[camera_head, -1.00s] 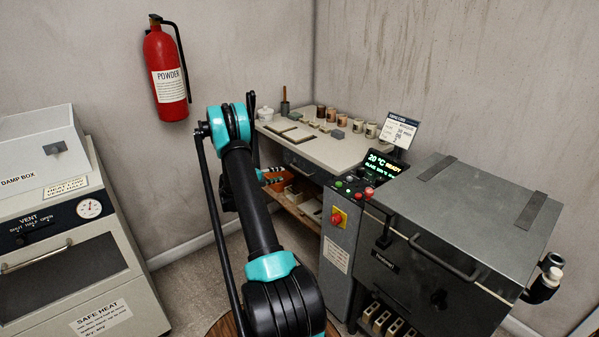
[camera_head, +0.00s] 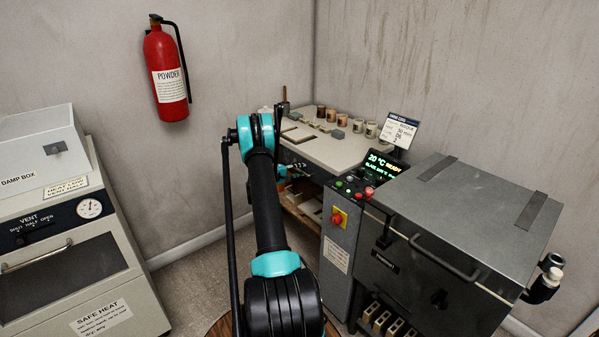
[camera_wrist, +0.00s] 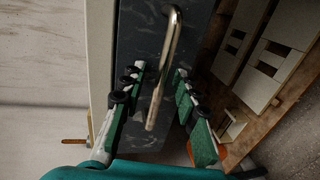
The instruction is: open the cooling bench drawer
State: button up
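The cooling bench (camera_head: 336,152) stands in the back corner with a pale top. Its dark drawer front (camera_wrist: 140,30) fills the middle of the wrist view and looks shut. In the head view the drawer is mostly hidden behind my arm. A metal bar handle (camera_wrist: 166,62) sticks out from the drawer front toward the wrist camera. My gripper (camera_wrist: 160,72) is open, with its green-padded fingers on either side of the handle. Both fingers look apart from the bar. In the head view my gripper (camera_head: 298,166) is small and partly hidden at the bench front.
Tiles, jars and small pots stand on the bench top. A lower wooden shelf (camera_wrist: 270,105) holds pale blocks. The grey kiln (camera_head: 455,220) and its control post (camera_head: 340,235) stand close on the right. A damp box cabinet (camera_head: 70,240) stands at left, with open floor between.

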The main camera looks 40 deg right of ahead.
jog(key=shift+c, duration=0.6)
grip_shut()
